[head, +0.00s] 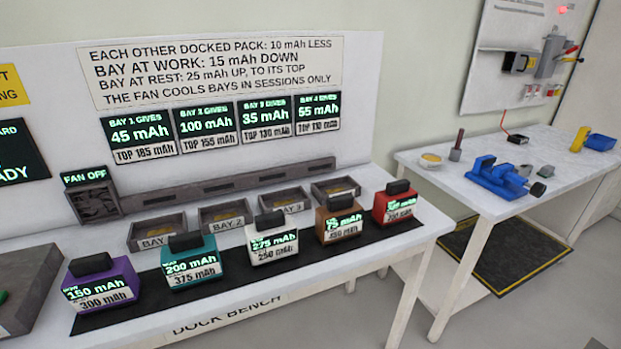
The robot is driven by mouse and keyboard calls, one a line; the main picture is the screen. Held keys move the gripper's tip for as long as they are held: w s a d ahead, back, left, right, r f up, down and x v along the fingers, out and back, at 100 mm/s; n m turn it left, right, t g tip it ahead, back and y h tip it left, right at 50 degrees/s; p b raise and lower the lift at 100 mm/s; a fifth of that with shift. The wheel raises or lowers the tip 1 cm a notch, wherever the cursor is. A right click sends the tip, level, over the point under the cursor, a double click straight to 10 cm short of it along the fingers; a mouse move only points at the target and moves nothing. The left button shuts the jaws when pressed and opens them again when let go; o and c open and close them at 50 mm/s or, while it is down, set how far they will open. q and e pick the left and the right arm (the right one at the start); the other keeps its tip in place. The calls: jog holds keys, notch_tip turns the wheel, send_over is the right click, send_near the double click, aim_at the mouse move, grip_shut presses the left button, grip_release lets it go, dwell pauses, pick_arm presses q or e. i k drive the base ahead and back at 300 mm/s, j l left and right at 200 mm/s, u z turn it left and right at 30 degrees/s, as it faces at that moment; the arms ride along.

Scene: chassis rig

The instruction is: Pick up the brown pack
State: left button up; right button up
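The brown pack (338,221) stands upright on the black mat (212,294) along the front of the dock bench. It has a black handle on top and a screen reading 75 mAh, with a smaller label below that is hard to read. The white pack (272,243) is to its left and the red pack (396,205) to its right, with small gaps between. Neither of my grippers shows in the head view.
A teal pack (190,265) and a purple pack (100,285) stand further left on the mat. Empty-looking bays (224,215) line up behind the packs. The fan (93,203) reads off. A side table (480,195) with a blue vise (498,178) stands right.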

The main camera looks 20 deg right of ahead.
aim_at(340, 220)
jog(key=i+l, duration=0.1)
jog(key=l, duration=0.65)
jog(key=i+l, duration=0.1)
jog(key=l, duration=0.65)
jog(key=i+l, duration=0.1)
jog(key=l, duration=0.7)
jog(key=u, duration=0.05)
